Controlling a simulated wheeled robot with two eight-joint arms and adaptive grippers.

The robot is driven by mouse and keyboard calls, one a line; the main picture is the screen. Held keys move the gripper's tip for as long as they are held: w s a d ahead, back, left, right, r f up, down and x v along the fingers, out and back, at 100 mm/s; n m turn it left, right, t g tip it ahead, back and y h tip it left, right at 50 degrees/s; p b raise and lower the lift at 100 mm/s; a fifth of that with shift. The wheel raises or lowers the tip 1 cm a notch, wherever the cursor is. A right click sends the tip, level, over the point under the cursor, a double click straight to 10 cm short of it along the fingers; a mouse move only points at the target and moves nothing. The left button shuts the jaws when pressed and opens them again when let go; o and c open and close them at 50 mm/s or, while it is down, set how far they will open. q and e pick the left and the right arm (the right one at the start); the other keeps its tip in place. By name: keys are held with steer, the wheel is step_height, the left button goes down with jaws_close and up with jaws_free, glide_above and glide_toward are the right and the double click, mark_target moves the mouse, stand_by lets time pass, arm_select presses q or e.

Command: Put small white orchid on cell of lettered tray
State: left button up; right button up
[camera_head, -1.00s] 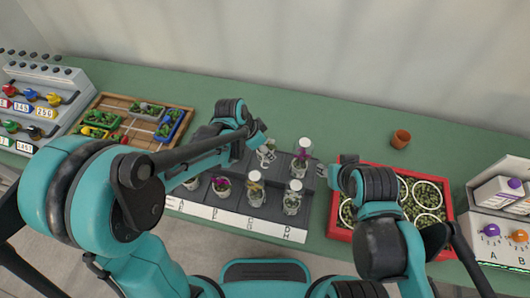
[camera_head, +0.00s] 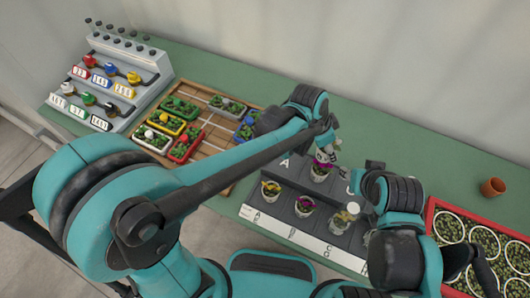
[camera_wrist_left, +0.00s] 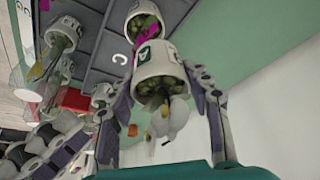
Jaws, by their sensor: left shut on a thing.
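The lettered tray (camera_head: 300,240) is grey and stepped, with a white lettered front strip and several potted orchids in its cells. My left gripper (camera_head: 326,146) is over its back row. In the left wrist view the gripper (camera_wrist_left: 160,72) is shut on a white pot (camera_wrist_left: 150,60) with a green-marked label. A small white orchid (camera_wrist_left: 178,118) shows at this pot's mouth. Another white pot (camera_wrist_left: 140,18) with a magenta bloom is just beyond it. I cannot tell whether the held pot touches the tray. My right gripper (camera_head: 356,180) is beside the tray's right part; its jaws are unclear.
Left of the tray is a wooden board (camera_head: 217,135) with coloured planters. Beyond it stands a grey rack (camera_head: 120,75) with coloured valves and number cards. A red crate (camera_head: 436,208) of round pots is at right, with a terracotta pot (camera_head: 493,187) behind. Green bench is clear behind the tray.

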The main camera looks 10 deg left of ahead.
arm_select(q)
steer(key=a+f+b, duration=0.1)
steer(key=a+f, duration=0.1)
steer(key=a, duration=0.1)
steer(key=w+a+f+b, duration=0.1)
steer(key=a+f, duration=0.1)
steer(key=a, duration=0.2)
steer(key=w+a+f+b, duration=0.1)
steer(key=a+f, duration=0.1)
steer(key=a, duration=0.2)
steer(key=shift+w+f+b, duration=0.1)
steer(key=shift+f+b, duration=0.3)
steer(key=shift+a+f, duration=0.1)
steer(key=shift+f, duration=0.05)
steer(key=shift+f+b, duration=0.9)
steer(key=shift+f, duration=1)
steer(key=shift+f, duration=0.2)
steer(key=o, duration=1.3)
steer(key=shift+c, duration=0.2)
steer(key=shift+r, duration=0.1)
